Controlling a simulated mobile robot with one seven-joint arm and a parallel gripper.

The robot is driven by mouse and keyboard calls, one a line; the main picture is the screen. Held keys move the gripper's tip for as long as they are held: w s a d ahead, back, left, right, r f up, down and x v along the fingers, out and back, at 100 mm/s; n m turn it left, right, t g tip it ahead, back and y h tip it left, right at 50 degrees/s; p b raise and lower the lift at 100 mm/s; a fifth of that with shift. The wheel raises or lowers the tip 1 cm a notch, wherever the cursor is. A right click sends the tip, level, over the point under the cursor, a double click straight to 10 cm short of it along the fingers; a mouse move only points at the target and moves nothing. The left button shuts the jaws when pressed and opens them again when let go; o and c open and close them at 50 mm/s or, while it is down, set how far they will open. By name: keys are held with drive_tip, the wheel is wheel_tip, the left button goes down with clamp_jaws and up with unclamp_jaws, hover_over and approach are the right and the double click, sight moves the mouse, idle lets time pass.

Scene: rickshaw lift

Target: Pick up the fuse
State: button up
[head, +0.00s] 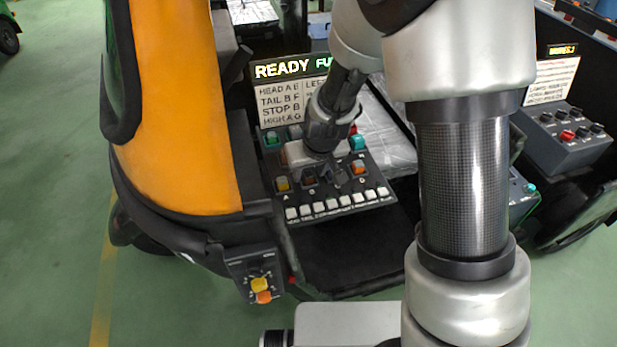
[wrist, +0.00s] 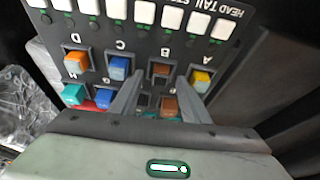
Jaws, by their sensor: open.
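Small coloured fuses sit in sockets on a black panel (head: 330,203); which one the task means is not shown. In the wrist view I see a brown fuse (wrist: 160,71) by the letter B, a yellow one (wrist: 200,80), a blue one (wrist: 118,67) and an orange one (wrist: 76,62). Another brown block (wrist: 169,105) shows between the finger bases. My gripper (wrist: 164,73) is open and empty, pointing down over the panel, with the brown fuse by B between its fingertips in the picture. Contact cannot be told. In the head view my gripper (head: 335,176) hides part of the fuse rows.
A lit sign (head: 292,68) reading READY and a label card (head: 293,101) stand behind the panel. White switches (head: 333,204) line its front edge. An orange vehicle body (head: 185,110) rises at the left. A grey button box (head: 562,135) is at the right.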

drive_tip(key=shift+f, duration=0.2)
clamp_jaws()
drive_tip(key=shift+r, duration=0.1)
